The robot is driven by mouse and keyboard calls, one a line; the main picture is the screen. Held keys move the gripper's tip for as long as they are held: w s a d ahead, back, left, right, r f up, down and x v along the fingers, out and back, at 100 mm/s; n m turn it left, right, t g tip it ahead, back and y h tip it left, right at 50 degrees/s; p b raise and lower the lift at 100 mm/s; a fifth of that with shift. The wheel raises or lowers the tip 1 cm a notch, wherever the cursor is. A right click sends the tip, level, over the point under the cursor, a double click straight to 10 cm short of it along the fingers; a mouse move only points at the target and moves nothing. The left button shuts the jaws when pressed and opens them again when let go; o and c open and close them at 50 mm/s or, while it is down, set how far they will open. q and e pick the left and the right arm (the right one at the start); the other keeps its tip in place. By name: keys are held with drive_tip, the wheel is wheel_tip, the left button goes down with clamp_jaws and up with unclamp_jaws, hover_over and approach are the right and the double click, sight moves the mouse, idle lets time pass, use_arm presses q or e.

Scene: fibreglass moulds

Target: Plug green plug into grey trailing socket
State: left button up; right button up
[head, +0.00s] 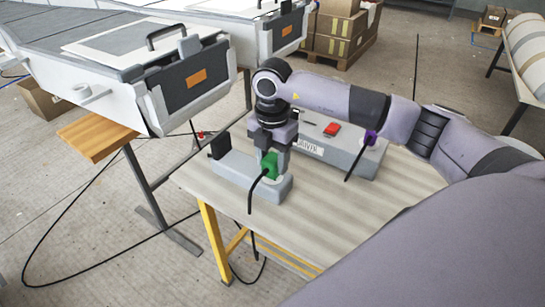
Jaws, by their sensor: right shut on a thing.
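The green plug (268,166) is at the front half of the grey trailing socket (282,190), upright, with its black cable hanging down in front. My right gripper (270,154) reaches down from above and is shut on the green plug. The plug looks to be at or touching the socket's top; I cannot tell whether its pins are inside. The fingers hide part of the plug and the socket's middle. A black plug or cover (220,146) stands at the socket's far left end. My left gripper is not in view.
The socket lies on a striped table (330,215) with yellow legs. Behind it is a grey box (340,152) with a red switch (332,129) and a purple plug (370,137). A large white-grey mould (120,75) stands left. The table's front is clear.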

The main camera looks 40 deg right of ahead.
sight(273, 158)
drive_tip(key=shift+f+b, duration=0.35)
drive_tip(key=shift+f, duration=0.3)
idle(0.4)
drive_tip(key=o, duration=1)
drive_tip(key=shift+o, duration=0.2)
wheel_tip(273, 158, up, 7)
drive_tip(key=shift+r+p, duration=0.1)
drive_tip(key=shift+p, duration=0.2)
